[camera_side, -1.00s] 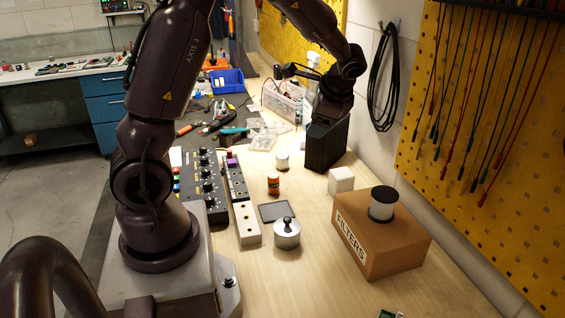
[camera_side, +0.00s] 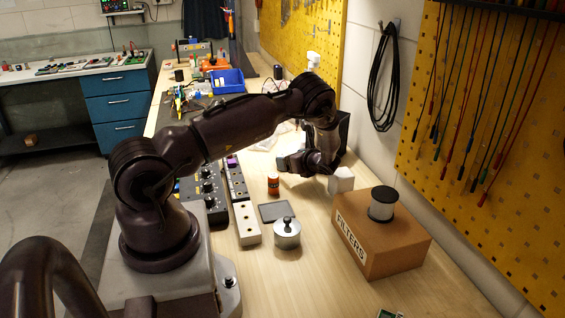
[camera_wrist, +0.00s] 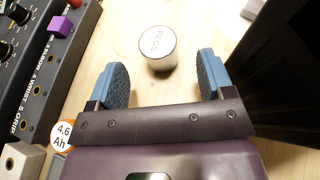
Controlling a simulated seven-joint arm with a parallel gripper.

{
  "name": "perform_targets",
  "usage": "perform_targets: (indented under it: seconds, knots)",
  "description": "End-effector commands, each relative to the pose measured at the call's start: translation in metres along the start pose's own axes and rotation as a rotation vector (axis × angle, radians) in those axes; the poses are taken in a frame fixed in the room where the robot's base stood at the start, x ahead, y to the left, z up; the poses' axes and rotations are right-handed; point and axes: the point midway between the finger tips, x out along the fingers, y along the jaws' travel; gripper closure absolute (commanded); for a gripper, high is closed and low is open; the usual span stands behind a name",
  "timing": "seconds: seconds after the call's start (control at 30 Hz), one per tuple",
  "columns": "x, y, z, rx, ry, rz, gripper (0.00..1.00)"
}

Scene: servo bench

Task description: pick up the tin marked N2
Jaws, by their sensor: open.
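A pale round tin (camera_wrist: 158,47) stands upright in the wrist view, with grey lettering on its lid that looks like PLUS. I cannot read N2 on anything in view. My gripper (camera_wrist: 163,76) is open, with blue fingers and dark pads. The tin is ahead of the gap between the fingertips, and nothing is held. In the side view my gripper and wrist (camera_side: 300,162) are low over the bench, and they hide this tin.
An orange container (camera_side: 273,184) has a white top marked 4.6 Ah (camera_wrist: 63,135). A black block (camera_wrist: 285,75) stands close right of my gripper. A white cube (camera_side: 341,180), a FILTERS box (camera_side: 400,250), a knobbed metal pot (camera_side: 287,236) and control panels (camera_side: 208,190) are nearby.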

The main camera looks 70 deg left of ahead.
Motion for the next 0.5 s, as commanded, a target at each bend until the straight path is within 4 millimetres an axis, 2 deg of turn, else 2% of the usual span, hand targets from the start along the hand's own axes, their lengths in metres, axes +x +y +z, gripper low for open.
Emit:
perform_targets:
  seconds: [0.3,0.5]
  knots:
    - [0.045,0.002,-0.001,-0.003,0.001,0.002,0.26]
    - [0.053,0.001,-0.001,-0.003,0.001,0.000,0.26]
